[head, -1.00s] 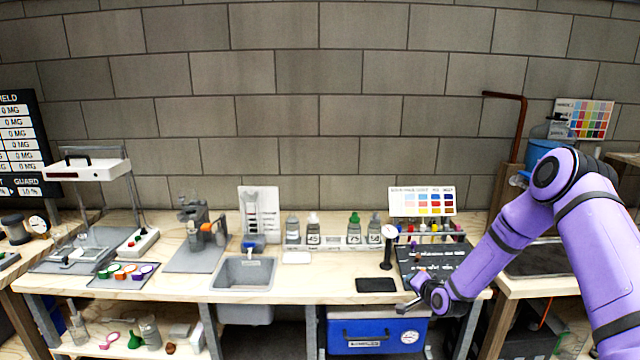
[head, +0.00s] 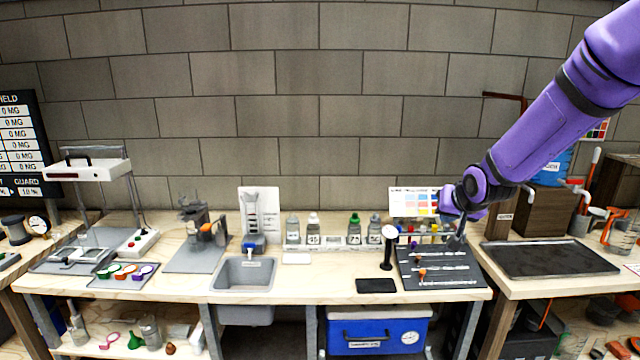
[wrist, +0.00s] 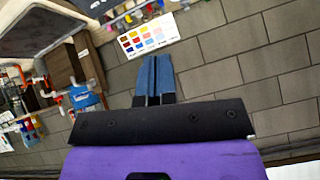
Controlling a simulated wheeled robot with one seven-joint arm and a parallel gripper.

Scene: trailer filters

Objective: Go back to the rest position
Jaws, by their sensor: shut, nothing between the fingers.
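My gripper (head: 458,238) is at the right part of the bench in the head view, in front of the right side of the colour chart (head: 412,202) and above the back of the dark slotted board (head: 440,268). In the wrist view its two blue fingers (wrist: 155,75) are together with nothing between them. The purple arm reaches in from the upper right.
A row of labelled bottles (head: 354,230) stands left of the board. A grey sink (head: 244,272) is mid-bench. A dark tray (head: 548,259) lies on the right bench.

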